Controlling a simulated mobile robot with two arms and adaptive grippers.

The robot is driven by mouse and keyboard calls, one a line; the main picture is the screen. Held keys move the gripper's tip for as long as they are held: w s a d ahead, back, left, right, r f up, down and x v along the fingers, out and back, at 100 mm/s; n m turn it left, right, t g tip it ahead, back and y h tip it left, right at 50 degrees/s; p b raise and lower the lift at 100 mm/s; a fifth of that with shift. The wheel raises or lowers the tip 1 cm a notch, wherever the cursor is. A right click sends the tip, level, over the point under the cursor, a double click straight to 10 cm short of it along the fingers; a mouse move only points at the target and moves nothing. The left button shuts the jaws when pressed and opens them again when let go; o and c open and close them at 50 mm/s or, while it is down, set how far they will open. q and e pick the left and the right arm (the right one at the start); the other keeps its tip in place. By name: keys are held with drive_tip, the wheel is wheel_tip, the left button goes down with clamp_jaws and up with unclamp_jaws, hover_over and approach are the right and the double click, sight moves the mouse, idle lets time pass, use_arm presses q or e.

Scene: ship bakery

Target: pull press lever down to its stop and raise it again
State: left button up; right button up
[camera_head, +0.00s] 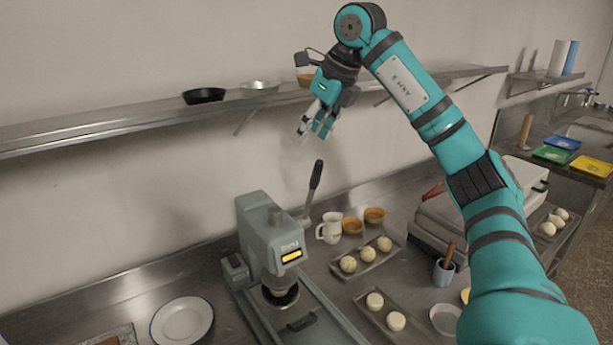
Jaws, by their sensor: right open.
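The grey dough press (268,240) stands on the steel counter, left of the middle in the head view. Its lever (313,190) rises from the press's right side and ends in a black grip at the top, so the lever is up. My right gripper (307,135) is open and empty, with its fingers pointing down. It appears above the lever's grip in the picture, with a gap between them. My teal right arm comes in from the lower right and bends over at the top. My left gripper is not in view.
A wall shelf (120,124) holding small pans runs behind my right gripper. Right of the press stand a white jug (330,228), two orange bowls and trays of dough balls (348,264). A white plate (182,322) lies left of the press.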

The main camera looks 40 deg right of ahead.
sight(314, 179)
drive_tip(key=s+d+r+m+h, duration=0.1)
drive_tip(key=s+d, duration=0.2)
drive_tip(key=d, duration=0.1)
drive_tip(key=shift+g, duration=0.3)
drive_tip(key=p+x, duration=0.1)
drive_tip(key=x, duration=0.7)
drive_tip(key=p+x, duration=0.1)
drive_tip(key=x, duration=0.8)
drive_tip(key=shift+w+a, duration=0.1)
drive_tip(key=shift+w, duration=0.15)
drive_tip(key=shift+r, duration=0.1)
clamp_jaws()
